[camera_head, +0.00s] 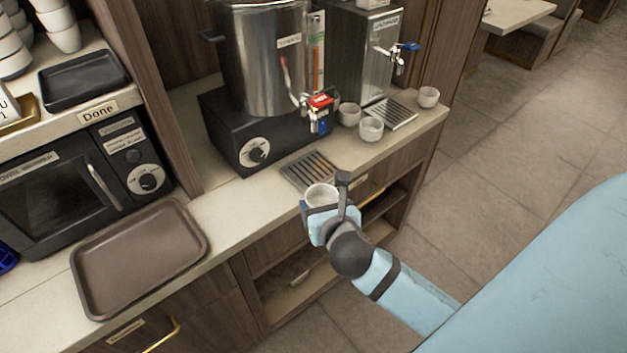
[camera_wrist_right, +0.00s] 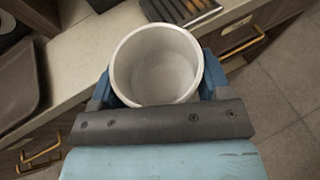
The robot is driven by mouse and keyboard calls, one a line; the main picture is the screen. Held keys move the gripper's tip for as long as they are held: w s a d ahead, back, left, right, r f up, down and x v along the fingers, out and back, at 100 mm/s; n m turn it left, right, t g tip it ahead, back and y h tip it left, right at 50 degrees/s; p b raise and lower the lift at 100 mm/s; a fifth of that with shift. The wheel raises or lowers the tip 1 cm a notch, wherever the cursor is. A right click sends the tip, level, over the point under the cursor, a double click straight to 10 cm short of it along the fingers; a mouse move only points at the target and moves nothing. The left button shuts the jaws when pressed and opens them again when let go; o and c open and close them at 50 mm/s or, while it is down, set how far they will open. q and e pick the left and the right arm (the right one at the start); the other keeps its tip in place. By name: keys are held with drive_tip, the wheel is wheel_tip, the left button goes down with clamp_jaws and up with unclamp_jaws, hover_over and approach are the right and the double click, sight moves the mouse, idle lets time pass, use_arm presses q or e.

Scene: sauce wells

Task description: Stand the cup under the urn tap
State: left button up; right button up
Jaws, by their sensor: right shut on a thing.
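A white cup (camera_head: 320,194) is held upright in my right gripper (camera_head: 322,208), near the counter's front edge. The right wrist view shows the empty inside of the cup (camera_wrist_right: 156,66) between the blue fingers. The steel urn (camera_head: 262,60) stands on a black base behind, with its red-topped tap (camera_head: 318,103) facing front. A slotted drip grate (camera_head: 311,171) lies on the counter below the tap; the cup is in front of it. The grate shows at the top of the right wrist view (camera_wrist_right: 178,12). My left gripper is out of view.
Small white cups (camera_head: 371,129) stand right of the urn tap, by a second dispenser (camera_head: 362,50) with a blue tap and its own grate (camera_head: 390,114). A brown tray (camera_head: 140,257) and a microwave (camera_head: 75,185) are on the left. Counter between tray and grate is clear.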

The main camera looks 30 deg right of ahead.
drive_tip(key=shift+s+d+f+m+h+b, duration=0.2)
drive_tip(key=shift+d+f, duration=0.1)
drive_tip(key=shift+f, duration=0.15)
drive_tip(key=shift+s+d+f+m+h+b, duration=0.1)
drive_tip(key=shift+s+d+f+h, duration=0.15)
drive_tip(key=shift+f, duration=0.2)
drive_tip(key=shift+d+f, duration=0.1)
drive_tip(key=shift+d, duration=0.2)
hover_over(314, 173)
drive_tip(key=shift+g, duration=0.3)
wheel_tip(314, 173, down, 3)
drive_tip(key=shift+f, duration=0.2)
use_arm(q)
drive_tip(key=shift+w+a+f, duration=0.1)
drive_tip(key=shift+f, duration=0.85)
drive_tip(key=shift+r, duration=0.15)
use_arm(e)
drive_tip(key=o, duration=1)
drive_tip(key=shift+f, duration=0.15)
